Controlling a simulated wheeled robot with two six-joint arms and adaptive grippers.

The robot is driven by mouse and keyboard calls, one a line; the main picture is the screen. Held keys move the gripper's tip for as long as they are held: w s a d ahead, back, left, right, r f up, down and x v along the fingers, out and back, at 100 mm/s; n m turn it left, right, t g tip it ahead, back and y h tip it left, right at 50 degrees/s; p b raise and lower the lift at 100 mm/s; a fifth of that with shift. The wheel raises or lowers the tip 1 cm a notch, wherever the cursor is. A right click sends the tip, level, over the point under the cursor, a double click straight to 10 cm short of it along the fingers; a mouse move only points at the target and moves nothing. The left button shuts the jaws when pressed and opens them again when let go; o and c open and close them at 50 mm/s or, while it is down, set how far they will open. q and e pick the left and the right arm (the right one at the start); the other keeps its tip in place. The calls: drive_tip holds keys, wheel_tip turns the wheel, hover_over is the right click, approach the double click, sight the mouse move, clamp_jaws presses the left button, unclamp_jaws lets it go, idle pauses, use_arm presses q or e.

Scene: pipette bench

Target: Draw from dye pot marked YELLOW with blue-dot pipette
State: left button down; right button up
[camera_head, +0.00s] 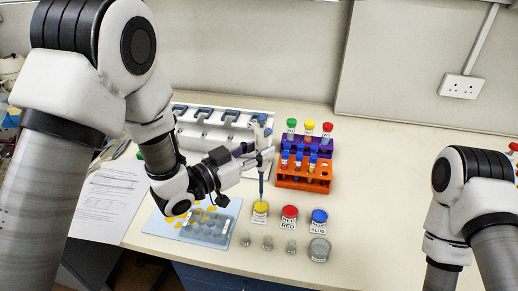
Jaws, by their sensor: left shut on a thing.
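My left gripper (264,160) is shut on an upright pipette (262,185), with its tip pointing down. The pipette has blue on its upper part, but a blue dot cannot be made out for certain. Its tip is at the yellow dye pot (260,217), over or just inside the opening; I cannot tell which. The pot shows yellow on top and a white label too small to read here. My right arm stands at the right edge, and its gripper is out of view.
Red (289,219) and blue (319,222) pots stand to the right, with a grey-lidded pot (319,250) in front. An orange tube rack (304,184) and white pipette stand (205,135) are behind. A well plate (209,232) lies left. The bench's right side is clear.

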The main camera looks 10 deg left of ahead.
sight(257, 130)
use_arm(q)
drive_tip(key=shift+f+b, duration=0.55)
drive_tip(key=shift+f, duration=0.05)
use_arm(e)
drive_tip(key=shift+f, duration=0.55)
clamp_jaws()
idle(0.6)
